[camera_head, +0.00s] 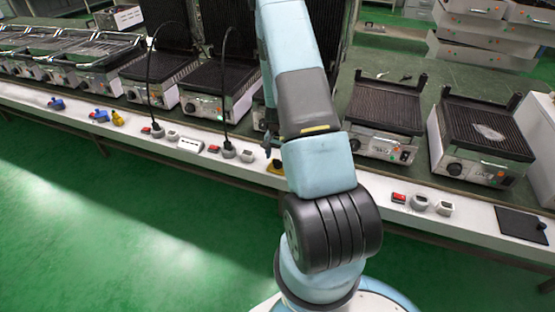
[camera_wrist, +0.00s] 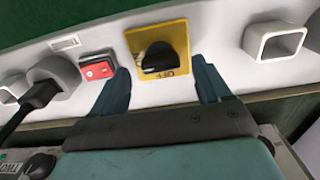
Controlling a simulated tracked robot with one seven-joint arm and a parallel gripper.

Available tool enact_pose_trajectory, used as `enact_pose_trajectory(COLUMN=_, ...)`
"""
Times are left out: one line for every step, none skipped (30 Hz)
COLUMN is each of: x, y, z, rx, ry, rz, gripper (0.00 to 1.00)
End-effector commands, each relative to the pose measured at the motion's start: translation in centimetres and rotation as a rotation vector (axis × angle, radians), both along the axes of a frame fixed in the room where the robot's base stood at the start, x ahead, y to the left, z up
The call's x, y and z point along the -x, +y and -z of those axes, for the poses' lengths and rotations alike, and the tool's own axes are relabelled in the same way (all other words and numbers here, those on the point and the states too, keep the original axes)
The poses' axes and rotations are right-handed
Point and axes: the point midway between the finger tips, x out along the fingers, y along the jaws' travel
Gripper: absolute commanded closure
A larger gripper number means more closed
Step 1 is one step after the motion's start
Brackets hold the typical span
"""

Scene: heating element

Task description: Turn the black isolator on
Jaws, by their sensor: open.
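The black isolator knob (camera_wrist: 158,58) sits on a yellow square plate (camera_wrist: 178,36) on the white strip in the wrist view. The letters "OFF" show on the plate below the knob. My gripper (camera_wrist: 160,67) is open, with one finger on each side of the plate's lower part. The knob is between the fingertips, with gaps on both sides; I cannot tell the depth. In the head view a sliver of the yellow plate (camera_head: 275,166) shows left of my arm, which hides the rest. My gripper is mostly hidden there.
A red switch (camera_wrist: 98,69) lies close beside the left finger. A grey socket with a black plug (camera_wrist: 42,93) is further left, and a white square socket (camera_wrist: 274,41) is right. Several grills, including a right-hand one (camera_head: 486,128), line the bench.

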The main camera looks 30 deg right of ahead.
Motion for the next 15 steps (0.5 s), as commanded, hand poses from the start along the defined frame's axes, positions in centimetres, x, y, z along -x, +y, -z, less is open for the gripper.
enact_pose_trajectory(x=-0.1, y=0.0, z=-0.9, rx=0.000, ry=-0.003, rz=-0.001, gripper=0.23)
enact_pose_trajectory(x=-0.1, y=0.1, z=-1.3, rx=0.000, ry=-0.003, rz=-0.002, gripper=0.23)
enact_pose_trajectory(x=-0.1, y=0.0, z=-2.0, rx=0.001, ry=-0.003, rz=-0.003, gripper=0.23)
enact_pose_trajectory(x=-0.1, y=0.0, z=-2.5, rx=0.001, ry=-0.003, rz=-0.003, gripper=0.23)
enact_pose_trajectory(x=-0.1, y=0.0, z=-3.0, rx=0.001, ry=-0.002, rz=-0.002, gripper=0.23)
enact_pose_trajectory(x=-0.1, y=0.0, z=-3.7, rx=0.001, ry=-0.002, rz=-0.001, gripper=0.23)
enact_pose_trajectory(x=0.0, y=0.1, z=-4.2, rx=0.000, ry=-0.003, rz=-0.001, gripper=0.23)
enact_pose_trajectory(x=0.0, y=0.1, z=-4.7, rx=0.000, ry=-0.001, rz=-0.001, gripper=0.23)
enact_pose_trajectory(x=-0.1, y=0.0, z=-5.4, rx=0.001, ry=-0.002, rz=-0.001, gripper=0.23)
enact_pose_trajectory(x=-0.1, y=0.1, z=-5.9, rx=0.001, ry=-0.002, rz=-0.001, gripper=0.23)
enact_pose_trajectory(x=0.0, y=0.1, z=-6.4, rx=0.000, ry=-0.001, rz=-0.001, gripper=0.23)
enact_pose_trajectory(x=0.0, y=0.1, z=-7.1, rx=0.001, ry=-0.002, rz=-0.002, gripper=0.23)
enact_pose_trajectory(x=-0.1, y=0.1, z=-7.6, rx=0.001, ry=-0.002, rz=-0.002, gripper=0.23)
enact_pose_trajectory(x=0.0, y=0.0, z=-8.0, rx=0.000, ry=-0.001, rz=-0.002, gripper=0.23)
enact_pose_trajectory(x=0.0, y=0.0, z=-8.7, rx=0.000, ry=-0.001, rz=-0.001, gripper=0.23)
